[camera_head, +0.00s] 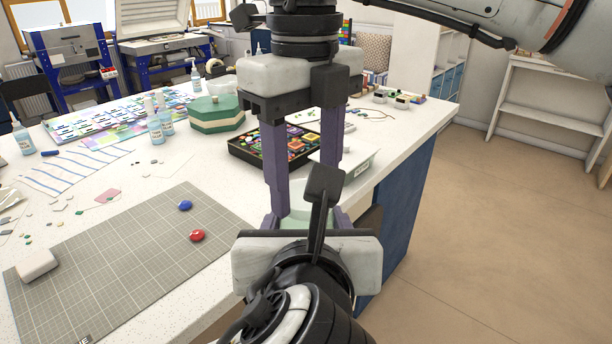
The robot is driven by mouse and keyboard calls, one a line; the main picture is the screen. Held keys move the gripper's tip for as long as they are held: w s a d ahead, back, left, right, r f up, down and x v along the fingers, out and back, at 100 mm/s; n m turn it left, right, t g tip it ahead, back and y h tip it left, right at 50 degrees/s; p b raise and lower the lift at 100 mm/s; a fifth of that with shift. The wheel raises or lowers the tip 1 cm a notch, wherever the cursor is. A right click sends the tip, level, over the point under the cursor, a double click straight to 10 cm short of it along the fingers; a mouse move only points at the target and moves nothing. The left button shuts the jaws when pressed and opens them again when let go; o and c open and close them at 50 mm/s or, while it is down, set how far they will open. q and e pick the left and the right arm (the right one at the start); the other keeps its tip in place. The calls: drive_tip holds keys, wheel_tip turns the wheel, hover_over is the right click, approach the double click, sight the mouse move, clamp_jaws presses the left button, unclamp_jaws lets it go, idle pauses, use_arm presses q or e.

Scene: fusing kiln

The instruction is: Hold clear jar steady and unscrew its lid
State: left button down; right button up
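A pale green, see-through piece of the clear jar (294,220) shows low in the middle. Most of the jar is hidden behind my lower gripper, and I cannot make out its lid. My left gripper (304,219), the lower one, reaches in from the bottom with its purple fingertips on both sides of the jar, apparently closed on it. My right gripper (305,203), on the arm from the upper right, points straight down over the jar. Its two long purple fingers are apart, with their tips by the jar's top; their contact is hidden.
The white worktable (185,168) carries a grey cutting mat (120,265) with a blue piece (185,205), a red piece (197,236) and a white block (37,265). A green box (216,114), a black tray (243,152) and bottles (156,130) stand farther back. Open floor (500,230) lies right.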

drive_tip(key=shift+r, duration=0.2)
idle(0.4)
drive_tip(key=shift+r, duration=0.9)
